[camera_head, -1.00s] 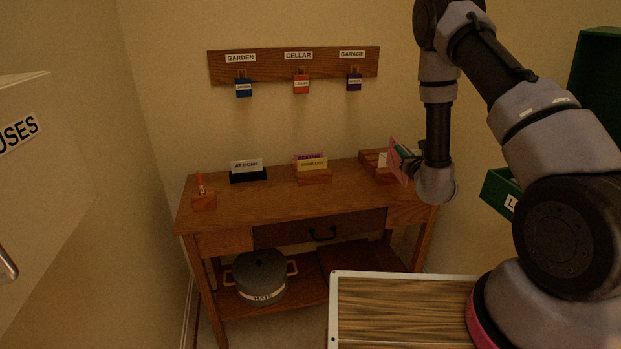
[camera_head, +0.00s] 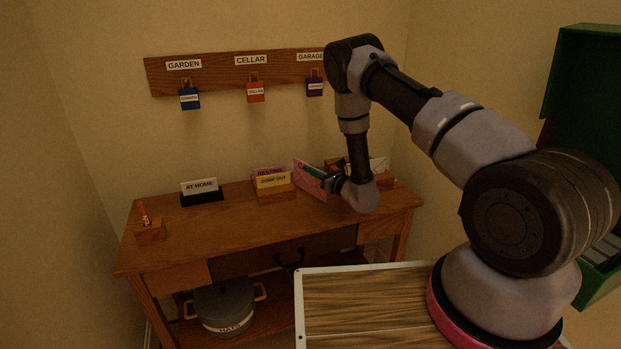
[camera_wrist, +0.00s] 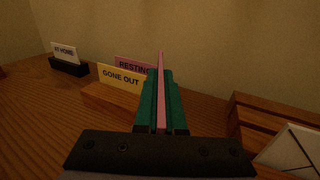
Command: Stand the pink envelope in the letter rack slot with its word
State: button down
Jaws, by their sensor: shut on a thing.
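My gripper (camera_head: 328,182) is shut on the pink envelope (camera_head: 309,177) above the back of the desk. In the wrist view the envelope (camera_wrist: 161,90) stands upright on edge between green fingers (camera_wrist: 160,108), seen nearly edge-on. Its word cannot be read. The wooden letter rack (camera_head: 386,183) is at the desk's back right, partly hidden by my arm. It shows at the right of the wrist view (camera_wrist: 262,114), apart from the envelope, with a white envelope (camera_wrist: 294,150) in it. The rack's slot words are not visible.
A wooden stand (camera_head: 276,194) holds a yellow GONE OUT card (camera_head: 273,181) and a pink RESTING card (camera_head: 268,171), close left of the envelope. An AT HOME card (camera_head: 199,187) stands farther left. A stamp in a wooden holder (camera_head: 150,232) is at the left end. The desk front (camera_head: 240,220) is clear.

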jog(key=shift+f, duration=1.25)
jog(key=c, duration=1)
grip_release()
jog(key=shift+f, duration=0.1)
jog(key=shift+s+d, duration=0.2)
jog(key=shift+s, duration=0.05)
jog(key=v, duration=1.1)
jog(key=shift+s, duration=0.25)
